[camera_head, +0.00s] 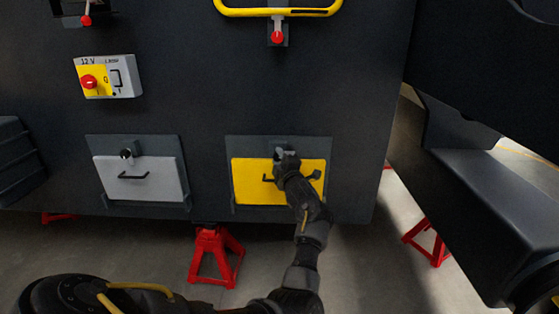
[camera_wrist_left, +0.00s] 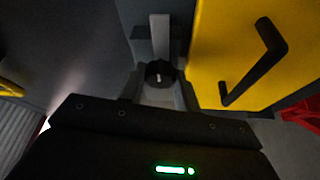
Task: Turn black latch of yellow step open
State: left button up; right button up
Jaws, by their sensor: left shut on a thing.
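The yellow step (camera_head: 247,189) is a flat yellow panel with a black bar handle, set in a dark frame low on the chassis. It also shows in the left wrist view (camera_wrist_left: 222,48), with its black handle (camera_wrist_left: 262,66). The black latch (camera_wrist_left: 160,72) is a small round knob on a grey bracket beside the yellow panel. My left gripper (camera_head: 285,157) is at the top middle of the step and covers the latch in the head view. In the wrist view its fingers (camera_wrist_left: 160,92) are on both sides of the latch, shut on it. My right gripper is not in view.
A grey step panel (camera_head: 160,188) with its own latch (camera_head: 127,154) is at the left. Above are a 12 V switch box (camera_head: 120,76) and a yellow handrail (camera_head: 279,12). Red stands (camera_head: 213,253) are on the floor below. A dark bulky part (camera_head: 490,195) stands at the right.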

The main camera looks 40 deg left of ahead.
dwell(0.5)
pick_arm(q)
jog(key=o, duration=1)
jog(key=shift+c, duration=0.2)
